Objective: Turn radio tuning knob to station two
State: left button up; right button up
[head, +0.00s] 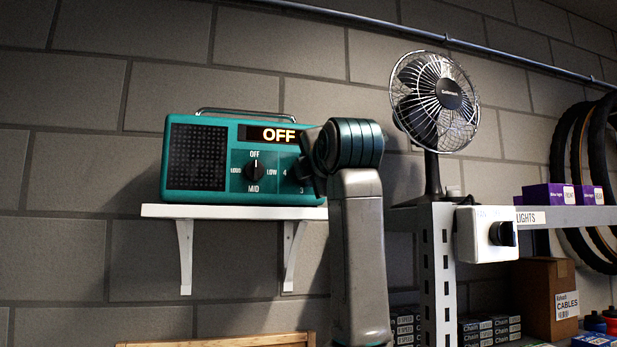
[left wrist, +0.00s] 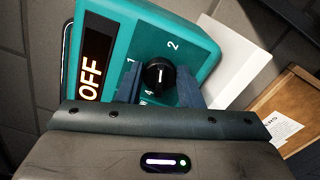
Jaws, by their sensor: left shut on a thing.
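The teal radio (head: 205,195) stands on a white wall shelf, its display (head: 272,134) reading OFF. Its left knob (head: 256,171) has its white mark toward OFF. My left gripper (head: 309,170) is at the radio's right end and hides the tuning knob in the head view. In the left wrist view the radio (left wrist: 135,20) appears turned sideways. The black tuning knob (left wrist: 157,77) sits between my left fingers (left wrist: 158,90), which are shut on it. Labels 1, 2 and 4 show around it. Its white line lies between them; which number it marks is unclear.
The shelf (head: 230,212) is narrow. Right of my arm, a desk fan (head: 437,100) and a white box with a black knob (head: 486,234) stand close by. A metal rack post (head: 436,275), purple boxes (head: 548,195) and hanging tyres (head: 575,150) are further right.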

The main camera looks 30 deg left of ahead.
pick_arm(q)
jog(key=shift+f+m+b, duration=0.15)
jog(key=shift+m+b, duration=0.45)
jog(key=shift+m, duration=1.3)
jog(key=o, duration=1)
jog(key=shift+d, duration=0.1)
jog(key=shift+c, duration=0.2)
jog(key=b+v, duration=0.4)
jog(key=v, duration=0.6)
jog(key=shift+s+d, duration=0.15)
jog(key=shift+d, duration=0.2)
